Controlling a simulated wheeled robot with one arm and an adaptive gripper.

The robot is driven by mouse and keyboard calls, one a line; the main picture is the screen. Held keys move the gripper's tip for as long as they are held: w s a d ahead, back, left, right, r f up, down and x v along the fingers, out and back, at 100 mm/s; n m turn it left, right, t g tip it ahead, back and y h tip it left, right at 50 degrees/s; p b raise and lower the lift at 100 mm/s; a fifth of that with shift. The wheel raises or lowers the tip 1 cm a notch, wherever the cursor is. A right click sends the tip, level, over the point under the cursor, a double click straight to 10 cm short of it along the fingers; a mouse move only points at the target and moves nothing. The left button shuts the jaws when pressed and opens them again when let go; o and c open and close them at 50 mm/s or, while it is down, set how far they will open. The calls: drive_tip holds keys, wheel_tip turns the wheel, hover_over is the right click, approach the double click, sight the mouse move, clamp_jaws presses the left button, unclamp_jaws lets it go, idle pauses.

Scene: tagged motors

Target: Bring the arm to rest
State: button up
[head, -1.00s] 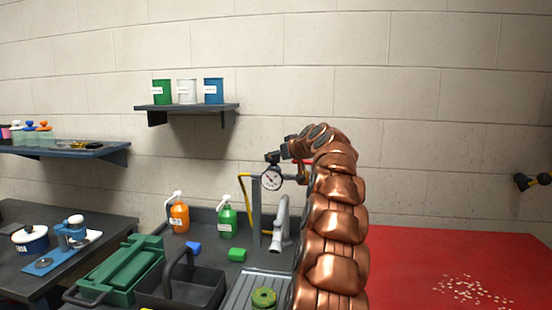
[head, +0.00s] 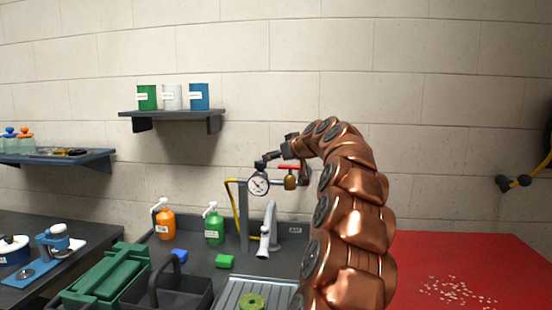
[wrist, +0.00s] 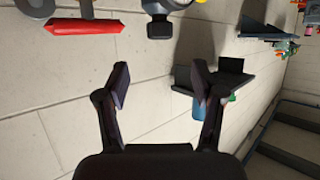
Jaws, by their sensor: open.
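My copper arm (head: 352,215) rises from the bottom of the head view and curves over to the left. My gripper (head: 266,158) is at its end, small and dark, close to the gauge in the picture. In the wrist view my gripper (wrist: 160,84) is open, with its two dark fingers spread and nothing between them but wall behind. The wall shelf (wrist: 238,82) shows beyond the right finger.
A pressure gauge (head: 259,184) and red-handled valve (head: 293,168) are near the gripper. The red handle (wrist: 82,26) shows in the wrist view. Below are a tap (head: 268,230), bottles (head: 165,222) and a black caddy (head: 168,293). A red table (head: 470,265) stands right.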

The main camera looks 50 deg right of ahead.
idle(0.5)
drive_tip(key=a+f+n+g+y, duration=0.1)
drive_tip(key=a+f+g+y, duration=0.2)
drive_tip(key=a, duration=1.2)
drive_tip(key=a+f+n+g+y, duration=0.15)
drive_tip(key=a+f, duration=0.35)
drive_tip(key=a, duration=1)
drive_tip(key=s+a+f+g+y+p, duration=0.1)
drive_tip(key=s+a+f+g, duration=0.1)
drive_tip(key=s+a+f, duration=0.4)
drive_tip(key=s+a+f+g+y, duration=0.15)
drive_tip(key=s+a, duration=0.25)
drive_tip(key=a, duration=0.5)
drive_tip(key=s+a+f+g+h, duration=0.1)
drive_tip(key=s+f, duration=0.3)
drive_tip(key=s, duration=0.5)
drive_tip(key=s+a+f+g+h, duration=0.1)
drive_tip(key=s+f, duration=0.4)
drive_tip(key=s, duration=0.5)
drive_tip(key=s+a+f+g+h+p, duration=0.1)
drive_tip(key=s+f+g, duration=0.3)
drive_tip(key=s, duration=0.5)
drive_tip(key=shift+s+a+f+g+h, duration=0.3)
drive_tip(key=shift+s+a+g+h, duration=0.1)
drive_tip(key=shift+a, duration=0.35)
drive_tip(key=shift+d, duration=0.1)
